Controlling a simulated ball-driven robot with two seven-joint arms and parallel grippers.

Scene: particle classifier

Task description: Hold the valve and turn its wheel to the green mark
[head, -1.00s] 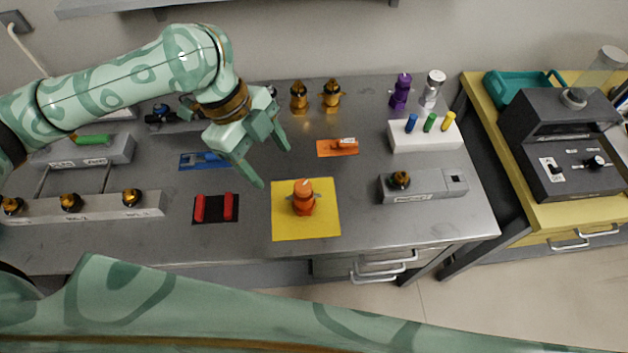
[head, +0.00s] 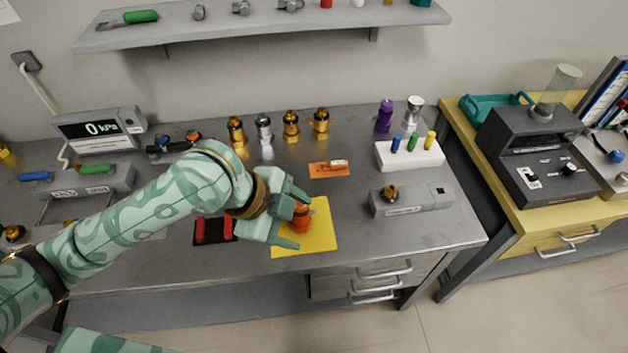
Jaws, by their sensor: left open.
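The orange valve (head: 301,215) stands upright on the yellow mat (head: 318,238) near the front of the grey bench. My left gripper (head: 295,220) is open beside it, with one finger behind the valve and the other in front. The valve's left side is partly hidden by the gripper, and I cannot tell whether the fingers touch it. The wheel's details and a green mark cannot be made out. My right gripper is not in view.
A black mat with red blocks (head: 213,230) lies left of the yellow mat, partly under my arm. A grey block with a brass fitting (head: 411,200) stands to the right. Brass fittings (head: 291,127) stand at the back. The bench (head: 355,215) is clear just right of the mat.

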